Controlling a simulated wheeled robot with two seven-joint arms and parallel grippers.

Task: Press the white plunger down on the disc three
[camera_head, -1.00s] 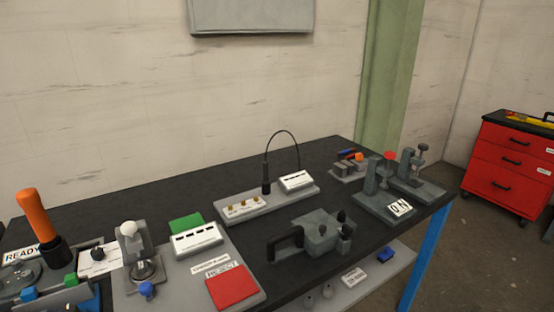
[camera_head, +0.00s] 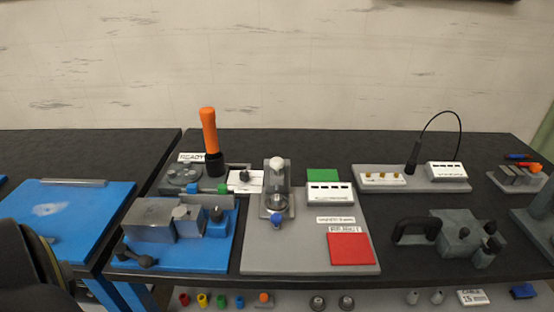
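In the head view a small press with a white ball-topped plunger (camera_head: 277,163) stands upright on a grey base plate (camera_head: 262,262) near the middle. Below the plunger is a round metal seat (camera_head: 277,201) with a blue knob (camera_head: 277,222) in front of it. I cannot make out whether a disc lies in it or any marking of three. Neither gripper can be seen. A dark rounded shape at the lower left edge may be part of my own body.
Beside the press are a green pad (camera_head: 322,176), a white labelled box (camera_head: 330,195) and a red pad (camera_head: 351,249). An orange-handled tool (camera_head: 210,140) stands upright to the left. A blue plate with metal blocks (camera_head: 205,256) lies front left. A grey block fixture (camera_head: 458,235) stands right.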

